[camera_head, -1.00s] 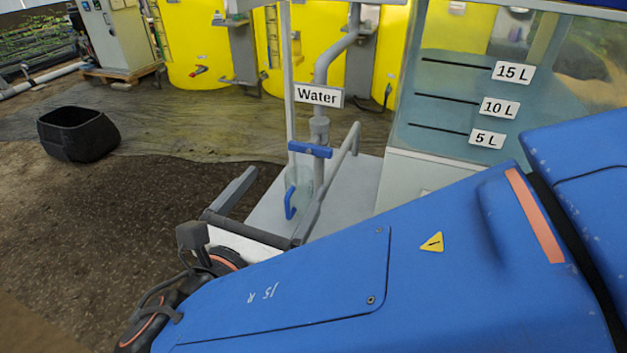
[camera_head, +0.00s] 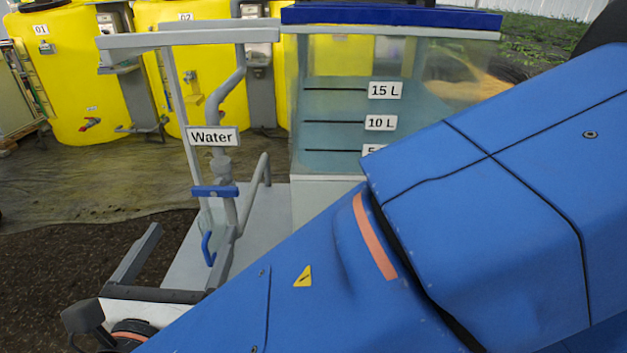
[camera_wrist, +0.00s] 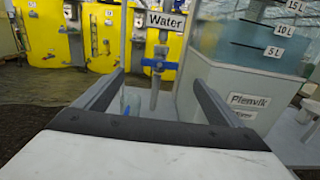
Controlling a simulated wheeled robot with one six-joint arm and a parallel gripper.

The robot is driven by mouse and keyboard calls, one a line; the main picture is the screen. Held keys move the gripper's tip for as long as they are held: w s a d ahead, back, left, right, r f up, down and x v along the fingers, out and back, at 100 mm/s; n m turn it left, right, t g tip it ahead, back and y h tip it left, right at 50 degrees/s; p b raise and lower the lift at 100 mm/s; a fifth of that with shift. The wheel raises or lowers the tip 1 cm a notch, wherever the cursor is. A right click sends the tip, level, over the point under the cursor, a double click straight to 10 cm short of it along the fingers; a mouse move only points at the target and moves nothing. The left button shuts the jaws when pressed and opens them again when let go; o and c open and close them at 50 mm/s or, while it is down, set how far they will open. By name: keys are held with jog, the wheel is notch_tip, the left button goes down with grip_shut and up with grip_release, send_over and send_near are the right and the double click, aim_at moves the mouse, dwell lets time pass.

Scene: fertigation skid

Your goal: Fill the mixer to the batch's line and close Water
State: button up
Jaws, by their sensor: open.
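The mixer (camera_head: 322,160) is a clear tank with a blue top edge and lines marked 5 L, 10 L and 15 L. Bluish liquid shows in it near the 15 L line; its exact level is hard to tell. The Water sign (camera_head: 211,136) hangs on a grey pipe, above a blue valve handle (camera_head: 215,191) lying crosswise to the pipe. The handle also shows in the wrist view (camera_wrist: 160,64). My gripper (camera_wrist: 159,79) is open and empty, its fingers on either side of the handle's line of sight, apparently short of it. My arm hides the mixer's lower right.
A blue hooked piece (camera_head: 208,248) sits low by the pipe. A grey frame post (camera_head: 180,120) stands left of the pipe, with a slanting rail (camera_head: 256,195) to its right. Yellow tanks (camera_head: 75,75) stand behind. Open floor (camera_head: 50,245) lies left.

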aim_at(218, 182)
jog(key=shift+w, duration=0.1)
jog(key=w, duration=0.5)
jog(key=w+d, duration=0.1)
jog(key=w, duration=1.1)
jog(key=shift+w+d, duration=0.1)
jog(key=shift+d, duration=0.05)
jog(key=c, duration=1.1)
jog(key=shift+o, duration=0.2)
jog(key=shift+n, duration=1.8)
jog(key=o, duration=1.1)
jog(key=shift+c, duration=0.2)
